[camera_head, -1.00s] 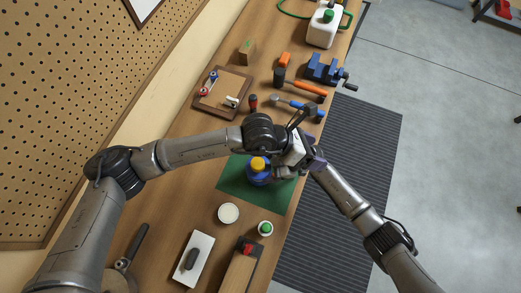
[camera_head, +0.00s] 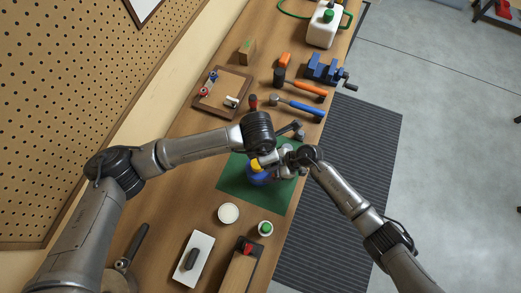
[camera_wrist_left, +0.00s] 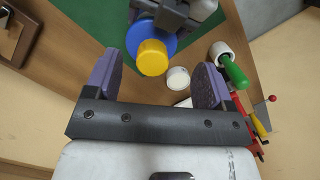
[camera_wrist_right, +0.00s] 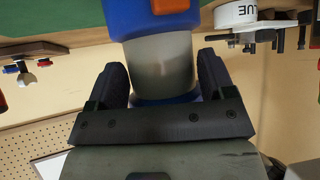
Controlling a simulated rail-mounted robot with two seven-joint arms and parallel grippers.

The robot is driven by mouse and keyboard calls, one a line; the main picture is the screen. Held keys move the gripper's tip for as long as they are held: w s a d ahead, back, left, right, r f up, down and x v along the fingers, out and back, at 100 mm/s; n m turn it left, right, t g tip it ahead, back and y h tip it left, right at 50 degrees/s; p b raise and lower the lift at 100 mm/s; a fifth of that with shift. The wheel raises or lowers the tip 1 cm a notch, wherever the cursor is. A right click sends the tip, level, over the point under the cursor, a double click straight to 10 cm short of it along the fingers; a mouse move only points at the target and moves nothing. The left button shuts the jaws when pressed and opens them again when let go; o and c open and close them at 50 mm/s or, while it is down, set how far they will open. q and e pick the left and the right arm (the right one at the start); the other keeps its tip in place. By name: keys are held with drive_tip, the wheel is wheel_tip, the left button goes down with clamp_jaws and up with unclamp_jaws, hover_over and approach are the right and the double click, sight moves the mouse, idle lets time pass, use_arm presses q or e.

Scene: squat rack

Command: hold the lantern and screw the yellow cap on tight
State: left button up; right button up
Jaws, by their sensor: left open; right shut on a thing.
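The lantern has a blue top (camera_wrist_left: 133,38), a pale see-through body (camera_wrist_right: 160,62) and a blue base, and stands on the green mat (camera_head: 235,183). The yellow cap (camera_wrist_left: 153,58) sits on its top; it also shows in the head view (camera_head: 255,164). I cannot tell how tight it is. My right gripper (camera_wrist_right: 163,75) is shut around the lantern's pale body from the side. My left gripper (camera_wrist_left: 157,72) is open and empty, its fingers apart, with the cap lying beyond and between the fingertips, not touched. In the head view my left wrist partly hides the mat and lantern.
A hammer (camera_head: 300,87), a blue vise (camera_head: 325,70) and a wooden board (camera_head: 222,92) lie farther along the bench. The mat's lower left part is clear.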

use_arm(q)
drive_tip(key=shift+s+a+f+y, duration=0.1)
drive_tip(key=shift+s+a+y, duration=0.05)
drive_tip(key=shift+a+y, duration=0.4)
drive_tip(key=shift+s+a+y, duration=0.1)
drive_tip(key=shift+a+y, duration=0.25)
drive_tip(key=shift+a, duration=0.3)
wheel_tip(320, 180, up, 6)
drive_tip(key=shift+f, duration=6.5)
drive_tip(key=shift+n, duration=0.3)
